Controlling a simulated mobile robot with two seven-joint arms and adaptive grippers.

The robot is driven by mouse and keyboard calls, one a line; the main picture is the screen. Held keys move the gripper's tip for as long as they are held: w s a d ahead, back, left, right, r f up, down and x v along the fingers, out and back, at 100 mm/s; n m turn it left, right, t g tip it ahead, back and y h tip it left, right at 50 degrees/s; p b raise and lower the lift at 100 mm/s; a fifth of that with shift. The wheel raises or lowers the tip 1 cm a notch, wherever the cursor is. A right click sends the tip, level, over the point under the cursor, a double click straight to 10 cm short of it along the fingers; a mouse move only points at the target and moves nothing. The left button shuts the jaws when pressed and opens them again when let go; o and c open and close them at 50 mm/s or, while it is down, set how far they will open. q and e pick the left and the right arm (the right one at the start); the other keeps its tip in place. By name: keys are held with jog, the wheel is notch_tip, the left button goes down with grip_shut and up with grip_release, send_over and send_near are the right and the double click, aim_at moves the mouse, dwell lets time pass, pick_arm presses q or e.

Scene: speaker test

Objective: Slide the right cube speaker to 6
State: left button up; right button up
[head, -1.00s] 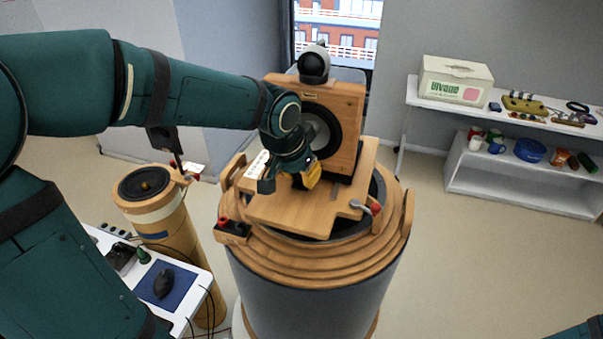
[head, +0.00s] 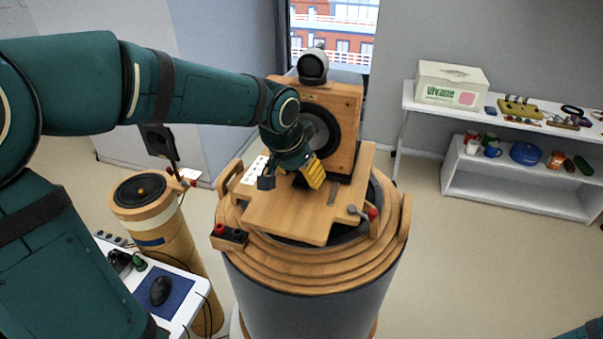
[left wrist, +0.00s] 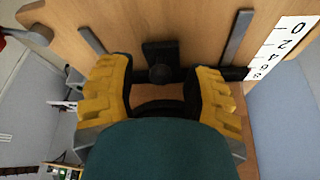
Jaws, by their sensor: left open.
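The wooden cube speaker (head: 343,104) with a dark round cone stands at the back of a wooden board (head: 275,212) on a large drum. It is the only cube speaker I can make out. A white number scale (head: 255,169) lies at the board's left; in the left wrist view the scale (left wrist: 283,47) shows 0, 2, 4 and on. My left gripper (head: 292,180) is open, pointing down in front of the speaker. In the left wrist view its yellow fingers (left wrist: 160,88) are on either side of a black knob (left wrist: 160,66), with gaps. My right gripper is out of view.
A lever with a red tip (head: 372,213) stands at the board's right edge. A small block with red and black knobs (head: 229,237) sits at the drum's left rim. A smaller wooden column speaker (head: 140,190) stands left. Shelves (head: 520,185) are at the right.

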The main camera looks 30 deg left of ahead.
pick_arm(q)
jog(key=v, duration=1.1)
jog(key=shift+d+r, duration=0.1)
